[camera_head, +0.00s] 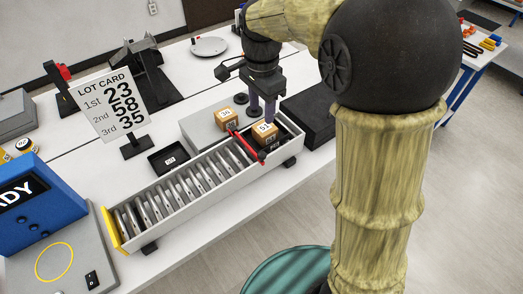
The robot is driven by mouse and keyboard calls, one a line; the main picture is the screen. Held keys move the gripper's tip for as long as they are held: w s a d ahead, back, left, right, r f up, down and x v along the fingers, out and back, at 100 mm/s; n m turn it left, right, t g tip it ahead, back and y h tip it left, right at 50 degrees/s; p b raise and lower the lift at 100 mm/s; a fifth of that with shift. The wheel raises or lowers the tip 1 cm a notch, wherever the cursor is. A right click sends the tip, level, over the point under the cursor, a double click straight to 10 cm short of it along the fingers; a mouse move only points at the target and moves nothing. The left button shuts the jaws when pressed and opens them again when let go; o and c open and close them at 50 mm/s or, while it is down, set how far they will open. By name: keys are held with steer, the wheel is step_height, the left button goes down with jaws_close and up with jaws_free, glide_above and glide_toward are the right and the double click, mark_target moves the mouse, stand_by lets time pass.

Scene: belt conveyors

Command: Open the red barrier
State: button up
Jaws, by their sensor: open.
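The red barrier (245,147) is a thin red bar lying across the upper right part of the roller conveyor (175,191). A tan box (264,132) with a number label sits just behind the barrier on the conveyor's dark end section. Another tan box (226,119) stands on the grey surface left of it. My gripper (262,108) points down above and behind the labelled box, with its fingers apart. I cannot tell whether a fingertip touches the box. The barrier's far end is close to the boxes.
A lot card (116,104) reading 23, 58, 35 stands on the left. A small black tray (168,160) lies beside the conveyor. A blue READY-type panel (35,207) and a grey switch box (75,262) are front left. A black block (308,115) is right of the gripper.

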mark_target(262, 154)
step_height(262, 154, down, 17)
steer(key=shift+p, duration=0.95)
steer(key=shift+c, duration=0.4)
jaws_close()
